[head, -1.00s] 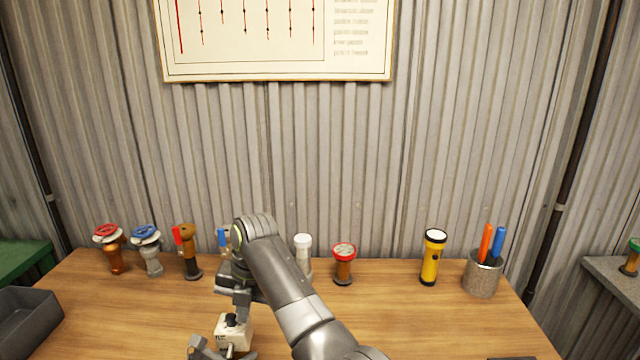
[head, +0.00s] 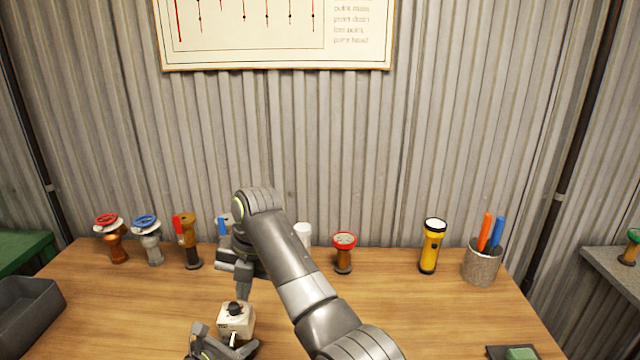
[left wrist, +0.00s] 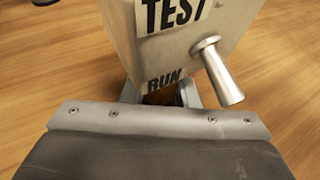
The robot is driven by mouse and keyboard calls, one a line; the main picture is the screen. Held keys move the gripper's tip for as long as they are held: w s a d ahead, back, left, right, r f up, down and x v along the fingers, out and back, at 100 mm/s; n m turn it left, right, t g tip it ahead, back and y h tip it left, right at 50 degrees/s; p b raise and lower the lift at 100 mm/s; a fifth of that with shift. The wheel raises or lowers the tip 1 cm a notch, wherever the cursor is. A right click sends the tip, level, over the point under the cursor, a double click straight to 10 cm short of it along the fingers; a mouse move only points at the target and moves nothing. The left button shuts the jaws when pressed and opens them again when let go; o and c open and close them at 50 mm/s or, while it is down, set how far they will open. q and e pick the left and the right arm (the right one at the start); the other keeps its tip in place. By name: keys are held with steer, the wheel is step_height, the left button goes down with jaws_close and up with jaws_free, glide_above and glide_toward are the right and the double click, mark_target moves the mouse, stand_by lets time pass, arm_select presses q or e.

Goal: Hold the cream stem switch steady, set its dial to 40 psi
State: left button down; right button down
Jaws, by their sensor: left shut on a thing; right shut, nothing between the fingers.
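The cream stem switch (head: 234,324) stands near the front of the wooden table, with a black dial (head: 235,308) on top. In the left wrist view the switch (left wrist: 172,45) fills the upper middle, with TEST and RUN labels and a metal lever (left wrist: 218,70). My left gripper (head: 228,343) is shut on the switch low down. The gripping contact is largely hidden in the left wrist view. My right gripper (head: 244,290) is shut and empty, pointing down just above the dial and apart from it. The dial's setting is too small to read.
Several valves stand along the back, including a red-topped one (head: 344,253). A yellow flashlight (head: 432,247) and a pen cup (head: 482,267) stand at right. A grey tray (head: 25,312) is at left.

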steer(key=shift+a+v, duration=0.15)
steer(key=shift+v, duration=0.6)
steer(key=shift+a+v, duration=0.2)
steer(key=shift+v, duration=0.55)
steer(key=shift+r, duration=0.1)
arm_select(q)
steer(key=c, duration=1)
jaws_free()
steer(key=shift+a, duration=0.1)
steer(key=shift+c, duration=0.2)
